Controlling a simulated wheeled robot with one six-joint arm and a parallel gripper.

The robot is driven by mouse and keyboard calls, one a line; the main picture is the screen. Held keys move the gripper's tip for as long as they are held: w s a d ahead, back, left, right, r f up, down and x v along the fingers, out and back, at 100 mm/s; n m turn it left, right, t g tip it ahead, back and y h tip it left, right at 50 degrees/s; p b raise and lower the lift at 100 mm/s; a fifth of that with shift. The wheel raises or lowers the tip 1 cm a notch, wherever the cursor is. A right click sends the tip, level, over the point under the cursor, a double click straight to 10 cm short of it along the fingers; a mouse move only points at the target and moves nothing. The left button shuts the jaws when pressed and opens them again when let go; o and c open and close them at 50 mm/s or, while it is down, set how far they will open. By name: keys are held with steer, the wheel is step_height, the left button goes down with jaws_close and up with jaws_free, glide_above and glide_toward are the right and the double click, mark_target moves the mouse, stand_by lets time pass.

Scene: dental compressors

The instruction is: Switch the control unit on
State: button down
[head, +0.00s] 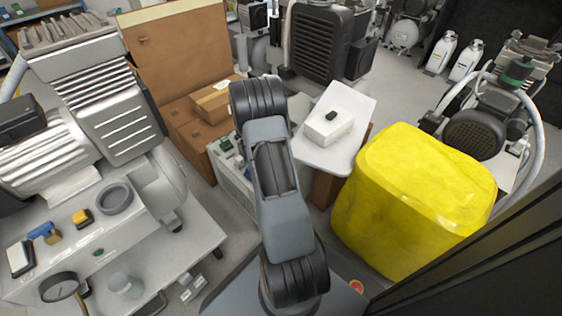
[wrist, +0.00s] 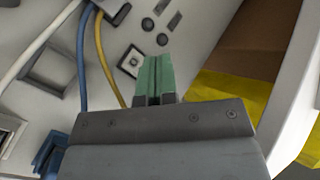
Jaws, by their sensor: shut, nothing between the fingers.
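The control unit appears to be the pale open box (head: 232,182) behind my arm in the head view, with green parts inside; my arm hides part of it. In the wrist view its pale panel (wrist: 205,32) fills much of the picture. A square dark-framed switch-like part (wrist: 131,62) sits on the panel just left of my fingertips, with small dark round and oblong parts above it. My gripper (wrist: 155,62) has green fingertips, closed together and empty, over the panel beside that square part. I cannot tell whether they touch it, nor which way the switch stands.
Blue (wrist: 82,60) and yellow (wrist: 104,65) cables run left of my fingers. A pale wall (wrist: 291,85) rises at right. A large compressor (head: 95,100) stands left, cardboard boxes (head: 180,50) behind.

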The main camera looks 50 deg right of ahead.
steer(key=shift+f, duration=0.15)
stand_by(0.4)
steer(key=shift+f+b, duration=0.25)
steer(key=shift+b, duration=0.15)
steer(key=shift+s+f, duration=0.1)
steer(key=shift+f, duration=0.2)
stand_by(0.5)
steer(key=shift+r, duration=0.1)
stand_by(0.3)
steer(key=shift+r+p, duration=0.5)
steer(key=shift+r, duration=0.15)
steer(key=shift+r, duration=0.1)
steer(key=shift+w+r+p, duration=0.2)
steer(key=shift+r+p, duration=0.95)
steer(key=shift+r, duration=0.05)
steer(key=shift+w+r+p, duration=0.2)
steer(key=shift+r+p, duration=0.9)
steer(key=shift+r, duration=0.1)
